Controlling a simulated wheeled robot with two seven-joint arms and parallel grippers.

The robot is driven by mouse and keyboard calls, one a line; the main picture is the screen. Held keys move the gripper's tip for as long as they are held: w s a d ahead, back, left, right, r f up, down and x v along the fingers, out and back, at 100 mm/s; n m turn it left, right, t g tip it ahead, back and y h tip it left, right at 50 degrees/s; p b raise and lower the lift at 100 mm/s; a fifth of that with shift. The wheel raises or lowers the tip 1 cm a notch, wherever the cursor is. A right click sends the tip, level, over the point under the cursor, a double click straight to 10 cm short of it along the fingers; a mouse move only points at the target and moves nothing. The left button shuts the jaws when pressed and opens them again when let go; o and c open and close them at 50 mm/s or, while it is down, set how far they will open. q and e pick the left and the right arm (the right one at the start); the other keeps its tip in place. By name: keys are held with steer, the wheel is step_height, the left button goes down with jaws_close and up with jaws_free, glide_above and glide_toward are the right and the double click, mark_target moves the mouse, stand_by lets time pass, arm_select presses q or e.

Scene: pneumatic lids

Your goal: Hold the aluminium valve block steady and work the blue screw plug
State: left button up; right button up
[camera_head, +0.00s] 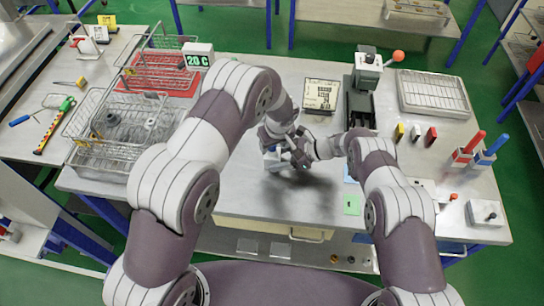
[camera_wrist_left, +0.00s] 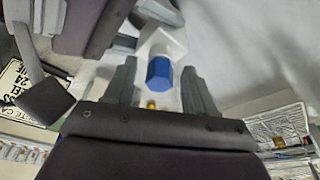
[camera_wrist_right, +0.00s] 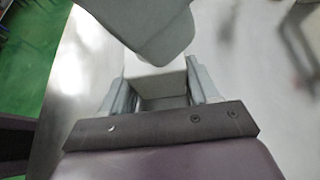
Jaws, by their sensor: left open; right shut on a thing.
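The aluminium valve block (camera_head: 271,161) is at the middle of the bench, mostly hidden by my grippers. In the right wrist view the pale block (camera_wrist_right: 156,78) sits between the fingers of my right gripper (camera_wrist_right: 152,92), which is shut on it. The blue screw plug (camera_wrist_left: 159,73) shows its hexagonal head in the left wrist view, at the block's end. My left gripper (camera_wrist_left: 158,88) is open, with one finger on each side of the plug. Whether either finger touches the plug, I cannot tell. A small brass-coloured part (camera_wrist_left: 151,104) shows just below the plug.
A vise-like fixture (camera_head: 362,95) and a label plate (camera_head: 321,95) stand behind the grippers. Wire baskets (camera_head: 115,130) are at the left, a metal tray (camera_head: 433,93) at the back right. The bench at front centre is clear.

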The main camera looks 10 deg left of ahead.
arm_select(q)
steer(key=shift+s+d, duration=0.15)
steer(key=shift+s, duration=0.1)
steer(key=shift+f, duration=0.1)
steer(key=m, duration=0.3)
steer(key=m+h, duration=0.1)
steer(key=shift+a, duration=0.3)
steer(key=m, duration=0.4)
steer(key=shift+a+h, duration=0.15)
steer(key=shift+h, duration=0.25)
steer(key=m, duration=0.3)
steer(key=m+h, duration=0.1)
steer(key=m, duration=0.1)
steer(key=shift+w+a+m, duration=0.15)
steer(key=shift+a+m, duration=0.15)
steer(key=shift+a+m+g+h, duration=0.1)
steer(key=shift+m+g+h, duration=0.2)
steer(key=shift+m, duration=0.9)
